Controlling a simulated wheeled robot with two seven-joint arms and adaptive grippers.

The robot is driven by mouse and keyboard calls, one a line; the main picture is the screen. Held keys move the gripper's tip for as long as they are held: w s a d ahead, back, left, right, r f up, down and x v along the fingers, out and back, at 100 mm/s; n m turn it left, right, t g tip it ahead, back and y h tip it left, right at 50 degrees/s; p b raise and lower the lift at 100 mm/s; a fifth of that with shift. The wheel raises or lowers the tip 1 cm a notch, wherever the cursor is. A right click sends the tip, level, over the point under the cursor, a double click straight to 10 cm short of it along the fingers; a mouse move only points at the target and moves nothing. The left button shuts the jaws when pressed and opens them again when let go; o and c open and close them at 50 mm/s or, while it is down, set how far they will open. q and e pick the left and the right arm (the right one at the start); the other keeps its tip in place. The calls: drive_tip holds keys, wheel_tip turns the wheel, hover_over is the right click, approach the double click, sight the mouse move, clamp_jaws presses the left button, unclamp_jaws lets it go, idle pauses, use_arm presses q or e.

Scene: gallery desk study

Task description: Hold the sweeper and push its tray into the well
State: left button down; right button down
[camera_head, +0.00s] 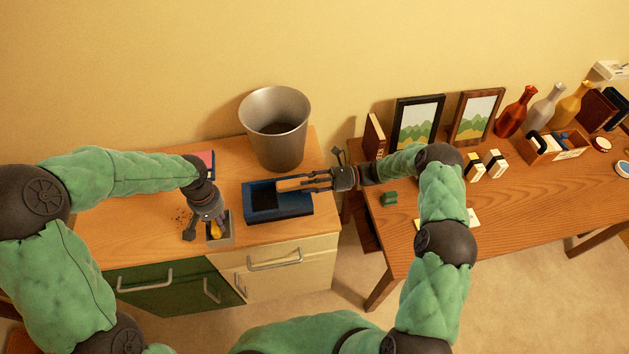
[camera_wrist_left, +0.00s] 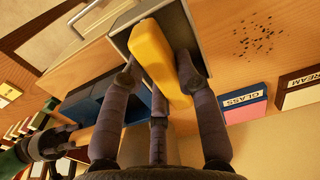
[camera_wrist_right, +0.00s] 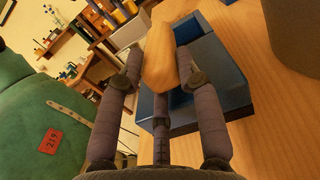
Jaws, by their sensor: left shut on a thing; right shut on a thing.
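A blue tray-like body (camera_head: 290,207) with a dark recess lies on the cabinet top; it also shows in the right wrist view (camera_wrist_right: 222,72). My right gripper (camera_head: 318,180) is shut on its light wooden handle (camera_head: 296,184), which shows between the fingers in the right wrist view (camera_wrist_right: 161,52). My left gripper (camera_head: 211,227) is shut on a yellow block (camera_wrist_left: 162,58), at the mouth of a grey square box (camera_head: 229,243). The block's lower end is inside or over that box; I cannot tell how deep. Which piece is the sweeper's tray is unclear.
A grey metal bin (camera_head: 275,135) stands behind the blue body. Dark crumbs (camera_wrist_left: 255,35) are scattered left of the grey box. A pink-and-blue card (camera_head: 207,160) lies behind my left gripper. The desk (camera_head: 530,210) at right holds frames, bottles and a green block (camera_head: 389,198).

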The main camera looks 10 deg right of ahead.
sight(296, 187)
use_arm(q)
drive_tip(key=shift+f, duration=0.2)
use_arm(e)
drive_tip(key=shift+a+f, duration=0.15)
drive_tip(key=shift+a, duration=0.9)
drive_tip(key=shift+a+f, duration=0.1)
drive_tip(key=shift+a, duration=0.9)
use_arm(q)
drive_tip(key=shift+f+b, duration=0.3)
drive_tip(key=shift+b, duration=0.2)
use_arm(e)
drive_tip(key=shift+f, duration=0.35)
drive_tip(key=c, duration=1.1)
unclamp_jaws()
drive_tip(key=c, duration=0.8)
